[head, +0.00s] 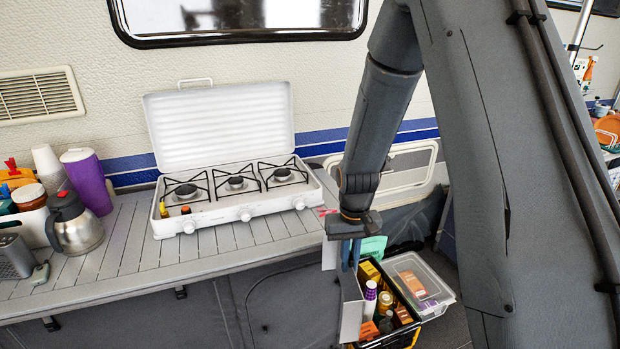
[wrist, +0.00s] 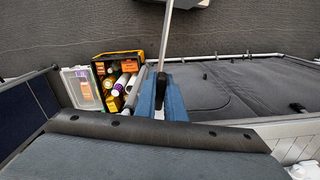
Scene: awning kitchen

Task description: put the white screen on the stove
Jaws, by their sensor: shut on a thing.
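The white stove (head: 235,205) stands on the slatted counter with its three burners bare and its ribbed lid (head: 220,125) raised against the wall. My gripper (head: 350,255) is to the right of the stove, pointing down beyond the counter's right end. It is shut on the white screen (head: 350,308), a thin pale panel that hangs below the fingers. In the wrist view, the blue fingers of my gripper (wrist: 162,100) close on the screen (wrist: 183,25), seen nearly edge-on as a narrow strip. The fingers hide part of it.
A black crate of bottles and boxes (head: 408,328) and a clear lidded box (head: 425,285) sit low behind the screen. A steel jug (head: 75,225) and purple tumbler (head: 88,180) stand left of the stove. The counter front (head: 200,262) is clear.

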